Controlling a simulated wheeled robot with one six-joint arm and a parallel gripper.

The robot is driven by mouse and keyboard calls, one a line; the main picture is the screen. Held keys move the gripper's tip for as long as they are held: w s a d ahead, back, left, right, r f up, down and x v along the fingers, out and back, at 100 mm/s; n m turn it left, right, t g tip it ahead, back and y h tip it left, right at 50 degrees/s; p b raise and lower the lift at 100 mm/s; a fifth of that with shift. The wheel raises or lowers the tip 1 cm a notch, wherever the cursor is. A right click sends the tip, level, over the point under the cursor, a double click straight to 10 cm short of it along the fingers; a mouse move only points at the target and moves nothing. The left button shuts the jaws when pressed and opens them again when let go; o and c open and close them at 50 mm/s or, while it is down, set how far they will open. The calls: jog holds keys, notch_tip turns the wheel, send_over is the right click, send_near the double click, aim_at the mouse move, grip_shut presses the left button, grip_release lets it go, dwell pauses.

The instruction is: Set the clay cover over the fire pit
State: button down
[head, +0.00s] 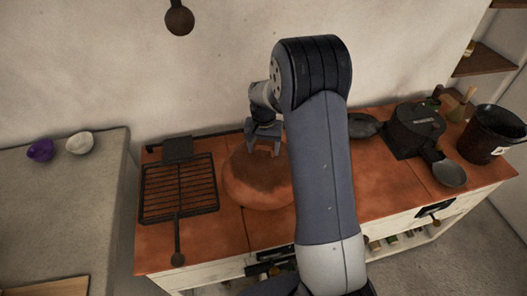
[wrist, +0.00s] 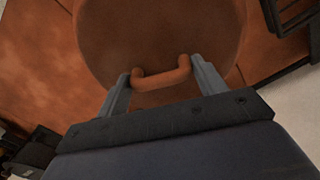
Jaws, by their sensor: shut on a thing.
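The clay cover (head: 250,188) is a round, brown-orange dome over the tiled counter, left of my arm. Its looped handle (wrist: 160,80) lies between the two fingers of my gripper (wrist: 164,75) in the wrist view. My gripper (head: 263,142) is shut on this handle from above. The cover looks level and low at the counter; I cannot tell whether it rests there or hangs just above. My arm hides its right side. No open fire pit shows; what lies under the cover is hidden.
A black grill rack (head: 178,190) lies close on the left. A dark pan (head: 364,126), a black box-like object (head: 414,130), a ladle (head: 449,173) and a black bucket (head: 492,133) stand on the right. A wall rises behind the counter (head: 225,225).

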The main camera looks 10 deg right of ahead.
jog(key=shift+f, duration=1.2)
jog(key=shift+f, duration=0.15)
jog(key=shift+f, duration=0.1)
jog(key=shift+c, duration=1.3)
grip_release()
jog(key=shift+r, duration=0.35)
notch_tip(320, 180, up, 12)
jog(key=shift+f+b, duration=0.1)
jog(key=shift+b, duration=0.35)
